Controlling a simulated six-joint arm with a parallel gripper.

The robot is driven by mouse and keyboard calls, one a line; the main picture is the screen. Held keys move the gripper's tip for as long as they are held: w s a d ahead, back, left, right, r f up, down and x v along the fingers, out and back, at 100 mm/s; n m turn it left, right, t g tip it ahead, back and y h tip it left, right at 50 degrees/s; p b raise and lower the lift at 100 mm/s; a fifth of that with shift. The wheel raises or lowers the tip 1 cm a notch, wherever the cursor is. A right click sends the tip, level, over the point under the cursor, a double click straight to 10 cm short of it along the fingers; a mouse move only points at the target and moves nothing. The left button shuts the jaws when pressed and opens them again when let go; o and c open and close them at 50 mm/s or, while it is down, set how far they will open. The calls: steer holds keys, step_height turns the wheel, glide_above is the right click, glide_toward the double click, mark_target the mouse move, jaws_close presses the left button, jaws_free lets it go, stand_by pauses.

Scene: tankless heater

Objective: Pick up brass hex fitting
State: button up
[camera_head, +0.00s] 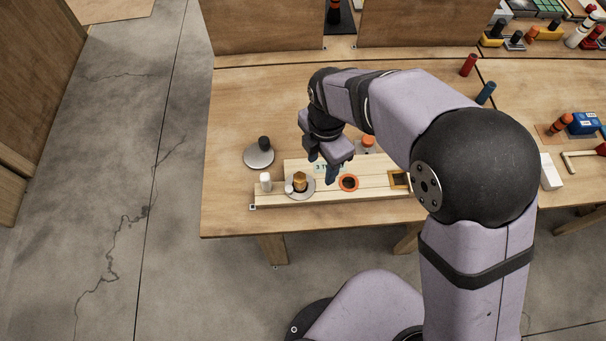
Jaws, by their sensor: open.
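The brass hex fitting (300,181) looks like a small golden-brown upright piece. It stands on a grey round plate (307,192) at the left part of a pale wooden board (325,196). My gripper (323,167) is open and points down above the board, just right of and above the fitting in the picture. The fingers look apart from the fitting and nothing shows between them. The exact height of the fingertips over the board cannot be told.
A white cylinder (265,181) stands left of the fitting. An orange ring with a dark centre (348,183) and a square frame (399,180) lie to the right. A grey disc with a black knob (259,155) sits behind left. The table's left end (227,190) is clear.

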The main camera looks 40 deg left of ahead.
mark_target(300, 177)
steer(key=s+a+n, duration=0.3)
steer(key=shift+s+a+r+p, duration=0.2)
steer(key=shift+a+p, duration=0.1)
steer(key=shift+p, duration=0.05)
steer(key=shift+f+p, duration=0.6)
steer(key=shift+f, duration=0.65)
steer(key=shift+w+a+f+p, duration=0.1)
steer(key=shift+f+p, duration=0.5)
steer(key=shift+f, duration=0.65)
steer(key=shift+a+f+p, duration=0.1)
steer(key=shift+f+p, duration=0.5)
steer(key=shift+f, duration=0.6)
jaws_close()
